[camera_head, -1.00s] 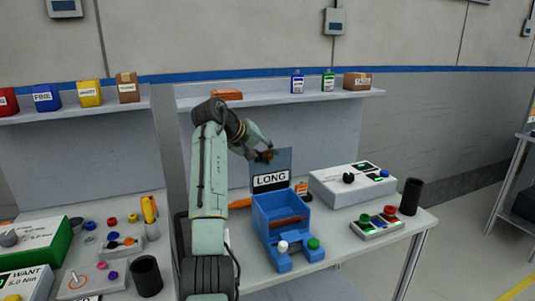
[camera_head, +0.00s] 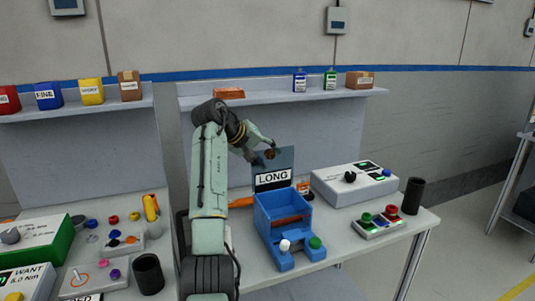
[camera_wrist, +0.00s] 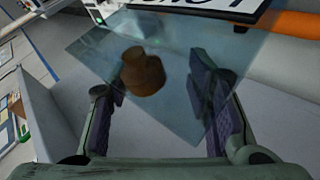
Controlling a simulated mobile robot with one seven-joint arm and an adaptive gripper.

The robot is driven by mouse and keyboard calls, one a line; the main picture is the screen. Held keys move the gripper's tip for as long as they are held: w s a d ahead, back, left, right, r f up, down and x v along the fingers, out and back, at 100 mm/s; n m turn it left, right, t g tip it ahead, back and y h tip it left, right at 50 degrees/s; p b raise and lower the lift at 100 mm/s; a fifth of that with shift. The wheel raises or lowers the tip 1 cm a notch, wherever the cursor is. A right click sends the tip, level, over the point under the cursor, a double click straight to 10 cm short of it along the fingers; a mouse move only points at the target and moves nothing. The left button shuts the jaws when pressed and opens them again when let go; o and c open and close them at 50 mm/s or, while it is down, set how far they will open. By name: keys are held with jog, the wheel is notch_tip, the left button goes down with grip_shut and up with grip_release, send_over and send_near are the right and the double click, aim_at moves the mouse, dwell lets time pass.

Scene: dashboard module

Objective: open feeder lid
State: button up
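The blue feeder box (camera_head: 283,232) stands on the right-hand bench, and its inside is partly visible from above. Its see-through lid (camera_head: 286,160) stands raised at the back edge, with a "LONG" label across its lower part. A brown knob (camera_head: 270,154) sits near the top of the lid. My gripper (camera_head: 262,151) is at the lid's upper left, by the knob. In the wrist view my gripper (camera_wrist: 165,78) has its fingers spread apart on either side of the knob (camera_wrist: 143,74), with gaps showing. The lid (camera_wrist: 185,45) overlaps the right finger there.
A white control box (camera_head: 352,186), a button panel (camera_head: 377,224) and a black cup (camera_head: 413,196) stand right of the feeder. A shelf (camera_head: 310,97) with bottles and boxes runs behind and above. A second bench with several small parts lies left.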

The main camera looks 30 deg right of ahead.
jog(key=shift+o, duration=0.2)
jog(key=shift+s+d, duration=0.1)
jog(key=shift+r, duration=0.2)
jog(key=shift+a+r, duration=0.25)
jog(key=shift+a, duration=0.05)
jog(key=v, duration=1.1)
